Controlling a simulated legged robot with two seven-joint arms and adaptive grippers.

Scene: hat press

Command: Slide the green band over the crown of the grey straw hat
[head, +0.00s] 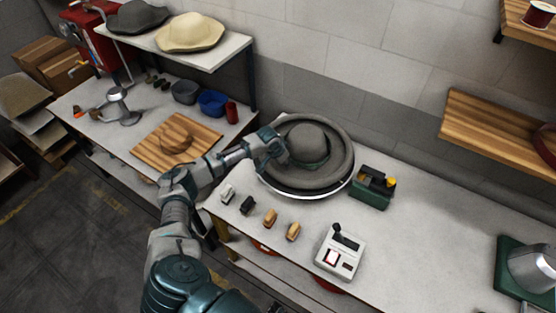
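The grey straw hat (308,139) lies crown up, its wide brim spread over a round stand with a pale edge, at the middle of the workbench. A dark green band (314,164) shows low on the near side of the crown, close to where crown meets brim. Its far side is hidden, so I cannot tell whether it goes all the way round. My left gripper (281,153) is at the left side of the crown, above the brim. Its fingers are small and dark here, and I cannot tell whether they touch the band. My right gripper is out of view.
A green box (373,187) stands close to the brim's right. Several small blocks (270,217) and a white device (341,251) stand in front. A wooden board (150,152) with a hat form is at left.

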